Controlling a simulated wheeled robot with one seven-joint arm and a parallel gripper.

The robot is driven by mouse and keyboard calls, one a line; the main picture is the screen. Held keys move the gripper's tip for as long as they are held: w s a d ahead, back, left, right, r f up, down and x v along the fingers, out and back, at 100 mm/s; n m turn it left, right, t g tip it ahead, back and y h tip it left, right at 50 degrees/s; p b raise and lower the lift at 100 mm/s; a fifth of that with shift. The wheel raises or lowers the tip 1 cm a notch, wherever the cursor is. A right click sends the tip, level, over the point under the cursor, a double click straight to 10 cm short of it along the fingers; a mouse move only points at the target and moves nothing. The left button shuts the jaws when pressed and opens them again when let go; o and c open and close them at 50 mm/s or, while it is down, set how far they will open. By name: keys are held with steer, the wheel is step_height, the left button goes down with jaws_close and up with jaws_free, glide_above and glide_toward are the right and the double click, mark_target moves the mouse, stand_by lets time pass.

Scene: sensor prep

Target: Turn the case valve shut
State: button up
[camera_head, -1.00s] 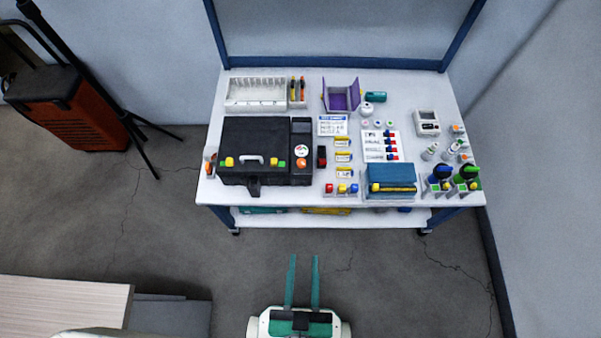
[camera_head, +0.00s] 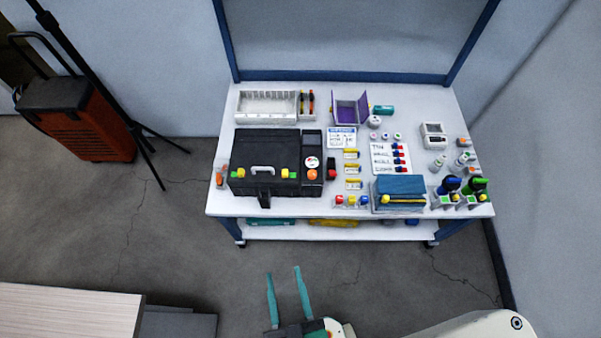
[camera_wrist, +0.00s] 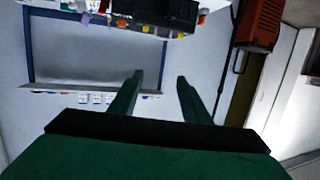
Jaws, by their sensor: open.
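The black case (camera_head: 258,152) lies closed on the white table, left of its middle. It has a pale handle, yellow and green latches on its front, and a darker panel at its right end. A round orange knob (camera_head: 312,174) sits on that panel below a small round white dial; it looks like the valve, but its setting is too small to read. My gripper (camera_head: 283,271) is open and empty in front of the table, over the floor, well apart from the case. In the wrist view my gripper (camera_wrist: 159,76) shows two spread green fingers with nothing between them.
The white table (camera_head: 320,225) also bears a white compartment tray (camera_head: 266,119), a purple open box (camera_head: 349,112), a blue box (camera_head: 401,187) and several bottles. A blue frame rises behind. An orange-and-black unit (camera_head: 77,120) and tripod stand left.

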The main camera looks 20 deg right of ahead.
steer(key=w+d+f+m+t+h, duration=0.1)
steer(key=w+f+m+h, duration=0.1)
steer(key=w+f, duration=0.3)
steer(key=w+d+f+m+h, duration=0.2)
steer(key=w+f+h, duration=0.1)
steer(key=w, duration=0.4)
steer(key=m+g+h, duration=0.2)
steer(key=h, duration=0.2)
glide_toward(311, 177)
steer(key=x, duration=1.1)
steer(key=shift+w+d, duration=0.2)
steer(key=shift+c, duration=0.6)
steer(key=c, duration=0.9)
